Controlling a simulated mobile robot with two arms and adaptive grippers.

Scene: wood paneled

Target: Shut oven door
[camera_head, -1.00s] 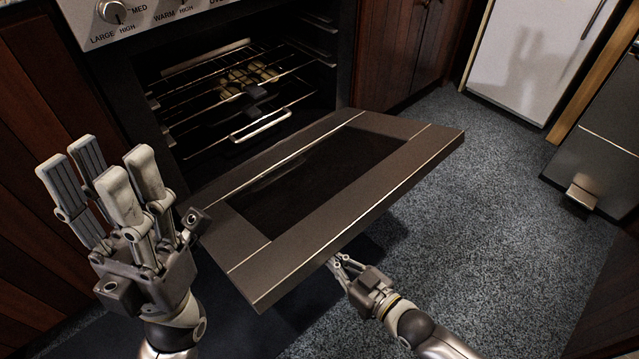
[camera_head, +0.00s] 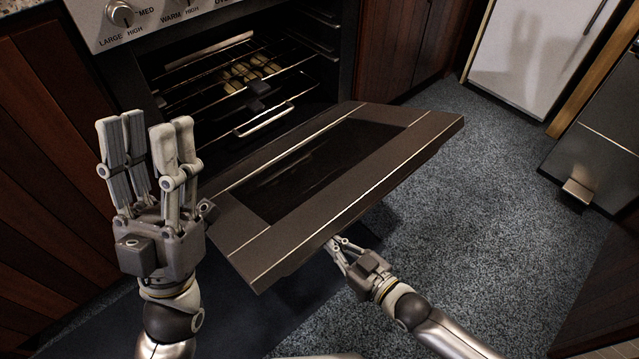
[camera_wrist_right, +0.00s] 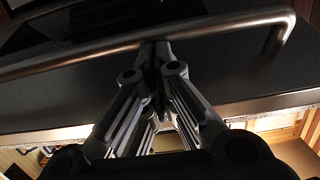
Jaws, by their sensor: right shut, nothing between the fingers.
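The oven door (camera_head: 320,172) is partly open in the head view, tilted with its outer edge raised and a dark glass panel in its middle. My right gripper (camera_head: 338,246) is shut and empty under the door's outer edge. In the right wrist view, the shut fingertips (camera_wrist_right: 157,52) are at the door's handle bar (camera_wrist_right: 95,48), overlapping it; whether they touch it or the door I cannot tell. My left gripper (camera_head: 147,128) is open and empty, fingers up, left of the door and in front of the oven (camera_head: 345,60).
Wire racks (camera_head: 240,92) with some items sit inside the oven cavity. Wooden cabinets (camera_head: 45,150) stand at the left. A white appliance (camera_head: 530,55) and a pedal bin (camera_head: 600,140) stand at the right. The grey floor (camera_head: 470,220) between is clear.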

